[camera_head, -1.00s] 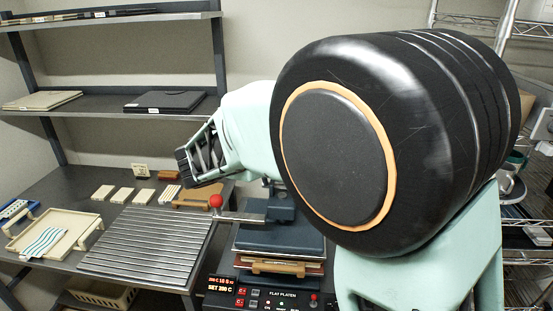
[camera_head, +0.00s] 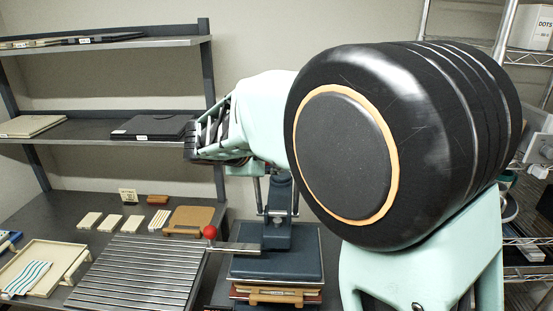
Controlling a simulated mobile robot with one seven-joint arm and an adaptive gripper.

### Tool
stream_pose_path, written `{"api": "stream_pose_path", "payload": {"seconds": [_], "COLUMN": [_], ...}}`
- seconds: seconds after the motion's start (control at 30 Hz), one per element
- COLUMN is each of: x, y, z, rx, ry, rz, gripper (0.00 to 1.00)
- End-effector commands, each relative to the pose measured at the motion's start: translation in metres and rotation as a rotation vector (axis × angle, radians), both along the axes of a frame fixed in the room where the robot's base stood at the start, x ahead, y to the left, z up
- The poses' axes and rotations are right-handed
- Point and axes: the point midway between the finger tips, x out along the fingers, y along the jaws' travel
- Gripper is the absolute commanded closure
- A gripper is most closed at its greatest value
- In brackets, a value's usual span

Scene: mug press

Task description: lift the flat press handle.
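The flat press (camera_head: 276,264) stands at the lower middle, a dark blue flat top plate under an upright column. Its handle (camera_head: 236,246) is a flat metal bar reaching left from the press, with a red ball knob (camera_head: 210,232) at its end. My gripper (camera_head: 190,140) is at the end of my pale green arm, pointing left, above the handle and knob and apart from them. Nothing shows in its fingers. They are seen from the side, so their opening is unclear. My large black arm joint hides what is right of the press.
A ribbed metal rack (camera_head: 137,273) lies left of the press. A cream tray (camera_head: 50,257) with a striped cloth stands at the far left. Several small pale blocks and a brown board (camera_head: 190,217) lie behind the rack. A shelf (camera_head: 90,127) with a dark folder (camera_head: 150,127) is near my gripper.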

Motion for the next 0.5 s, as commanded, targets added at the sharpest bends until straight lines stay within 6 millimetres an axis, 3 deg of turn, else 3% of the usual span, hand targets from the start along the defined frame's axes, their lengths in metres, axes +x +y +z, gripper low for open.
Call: {"api": "stream_pose_path", "payload": {"seconds": [0.07, 0.1, 0.27, 0.5], "x": [0.0038, 0.0039, 0.0034, 0.002], "y": [0.0005, 0.0004, 0.0004, 0.0002], "z": [0.0078, 0.0079, 0.0068, 0.0043], "rx": [0.002, 0.002, 0.002, 0.002], "ry": [-0.015, -0.015, -0.013, -0.009], "rz": [0.005, 0.005, 0.004, 0.002], "gripper": [1.0, 0.77, 0.59, 0.59]}}
